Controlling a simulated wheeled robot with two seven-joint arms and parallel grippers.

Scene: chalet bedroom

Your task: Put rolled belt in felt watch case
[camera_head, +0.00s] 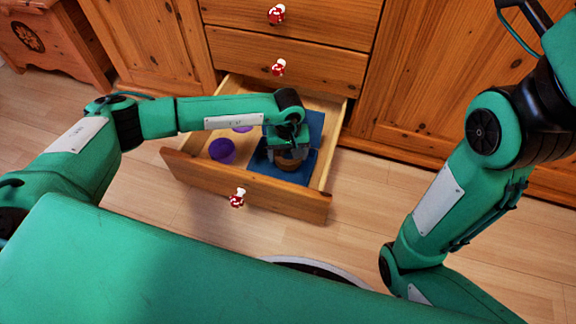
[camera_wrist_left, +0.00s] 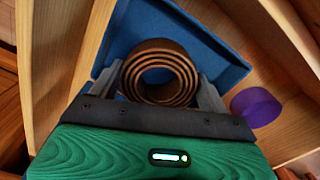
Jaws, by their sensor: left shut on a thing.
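The rolled belt (camera_wrist_left: 160,74) is a brown coil. It sits between the two grey fingers of my left gripper (camera_wrist_left: 158,88), which is shut on it. In the head view my left gripper (camera_head: 290,153) points down into the open drawer, and a bit of the belt (camera_head: 287,164) shows beneath it. The blue felt watch case (camera_wrist_left: 208,48) is a shallow, rimmed tray behind and below the belt; it also shows in the head view (camera_head: 316,126). The belt is over or inside the case; I cannot tell whether it touches the bottom. My right gripper is out of view.
The wooden drawer (camera_head: 245,188) is pulled out, with a red-and-white knob on its front. A purple round item (camera_head: 222,151) lies left of the case, with another purple item (camera_head: 242,128) behind it. Closed drawers (camera_head: 300,50) stand above. Bare floor (camera_head: 150,190) lies around the drawer.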

